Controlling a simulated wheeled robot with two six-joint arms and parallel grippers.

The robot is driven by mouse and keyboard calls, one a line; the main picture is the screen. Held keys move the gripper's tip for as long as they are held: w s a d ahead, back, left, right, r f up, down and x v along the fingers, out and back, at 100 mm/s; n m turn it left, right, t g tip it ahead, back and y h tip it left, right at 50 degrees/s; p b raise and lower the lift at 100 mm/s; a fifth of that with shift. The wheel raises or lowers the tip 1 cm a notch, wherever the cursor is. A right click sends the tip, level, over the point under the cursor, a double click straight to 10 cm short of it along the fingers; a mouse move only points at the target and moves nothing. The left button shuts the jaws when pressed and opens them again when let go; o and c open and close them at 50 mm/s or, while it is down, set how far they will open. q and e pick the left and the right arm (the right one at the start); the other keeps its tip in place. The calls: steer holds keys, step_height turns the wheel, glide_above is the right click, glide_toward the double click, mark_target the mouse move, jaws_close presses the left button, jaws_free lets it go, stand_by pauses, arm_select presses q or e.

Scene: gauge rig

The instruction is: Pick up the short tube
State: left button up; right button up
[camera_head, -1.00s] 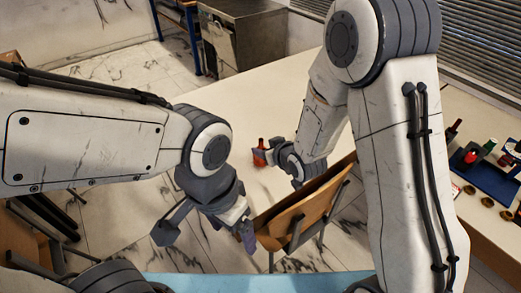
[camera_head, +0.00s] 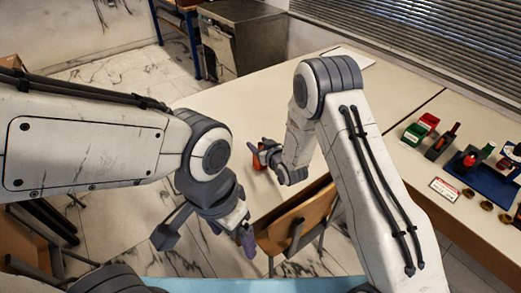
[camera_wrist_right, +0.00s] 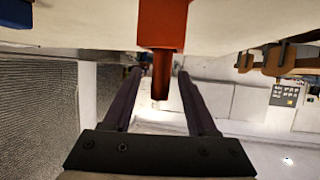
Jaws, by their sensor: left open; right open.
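A dark red-brown tube (camera_wrist_right: 161,75) sticks out of a red block (camera_wrist_right: 163,22) in the right wrist view, where the picture is upside down. It looks like the short tube. The red block (camera_head: 258,164) stands on the white table in the head view, and there my gripper mostly hides the tube. My right gripper (camera_head: 264,149) is open at the tube. In the wrist view its two dark fingers (camera_wrist_right: 160,95) lie on either side of the tube, with gaps showing. My left gripper (camera_head: 205,233) is open and empty, low in front of the table.
On the right table stand green and red blocks (camera_head: 421,130), a dark red tube in a grey holder (camera_head: 443,142), a blue tray (camera_head: 487,182), a white sign (camera_head: 444,189) and several rings. A wooden chair (camera_head: 297,222) is below my right gripper. The table's middle is clear.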

steer(key=shift+x, duration=0.9)
jaws_close()
